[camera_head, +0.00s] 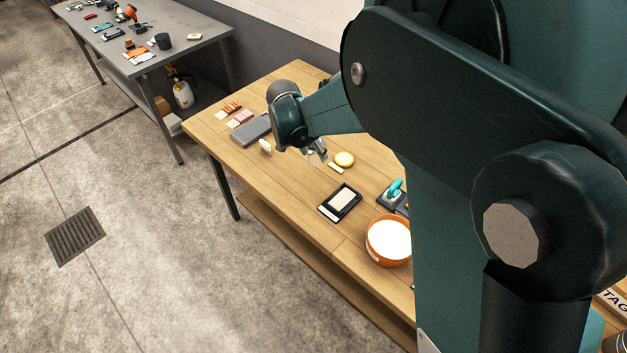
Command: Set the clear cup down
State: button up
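My gripper (318,150) is over the wooden table (300,195), at the end of my dark green arm. It is small in the view and partly hidden by my own wrist. A pale, see-through patch shows at its fingertips, which looks like the clear cup (314,159). Its outline is too faint to tell whether the fingers close on it or whether it touches the table.
A black-framed tray (341,202) and an orange bowl (372,250) stand toward the front. Bare wood lies left of the tray.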

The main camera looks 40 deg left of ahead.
jog(key=shift+s+a, duration=0.15)
jog(key=shift+s, duration=0.1)
jog(key=shift+f, duration=0.1)
jog(key=shift+f, duration=3.05)
jog(key=shift+f, duration=1.85)
jog(key=shift+f+b, duration=0.25)
jog(key=shift+b, duration=0.15)
jog(key=o, duration=0.7)
jog(key=shift+r, duration=0.1)
jog(key=shift+c, duration=0.2)
jog(key=shift+r, duration=0.1)
